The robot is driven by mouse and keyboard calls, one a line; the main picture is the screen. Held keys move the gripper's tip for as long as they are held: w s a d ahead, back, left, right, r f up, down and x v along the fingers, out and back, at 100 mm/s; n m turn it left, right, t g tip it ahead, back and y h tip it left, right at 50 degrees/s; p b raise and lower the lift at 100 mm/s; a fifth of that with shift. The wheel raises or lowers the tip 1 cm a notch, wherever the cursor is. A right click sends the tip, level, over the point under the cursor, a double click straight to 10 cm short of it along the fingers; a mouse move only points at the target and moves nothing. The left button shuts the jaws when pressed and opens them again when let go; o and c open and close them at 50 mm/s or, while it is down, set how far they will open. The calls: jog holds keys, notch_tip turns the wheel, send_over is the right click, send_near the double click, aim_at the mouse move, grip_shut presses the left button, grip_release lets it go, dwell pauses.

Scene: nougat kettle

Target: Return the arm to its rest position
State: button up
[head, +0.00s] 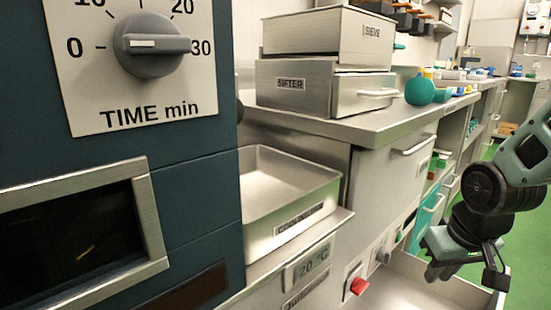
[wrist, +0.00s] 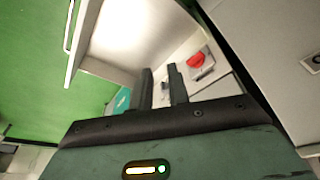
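My gripper (head: 436,272) hangs at the lower right of the head view, at the end of my green and black arm, beside the open drawer or tray at the counter front. In the wrist view its two dark fingers (wrist: 162,82) point forward with a narrow gap between them. Nothing shows in that gap except the background, so the gripper is a little open and empty. The fingertips are small in the head view.
A blue machine with a time knob (head: 150,44) fills the left. A metal tray (head: 290,205), sieve box (head: 327,38) and sifter box (head: 310,88) stand beside it. A red button (head: 358,286) is low on the counter front. Green floor (head: 490,240) lies right.

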jog(key=s+a+r+n+g, duration=0.15)
jog(key=s+a+n, duration=0.25)
jog(key=s+a, duration=0.45)
jog(key=s+a+r+n+g, duration=0.15)
jog(key=s+a+n, duration=0.35)
jog(key=a, duration=0.6)
notch_tip(320, 180, up, 37)
jog(key=s+m+p, duration=0.1)
jog(key=p, duration=3.7)
jog(key=shift+s+y, duration=0.15)
jog(key=shift+y, duration=0.25)
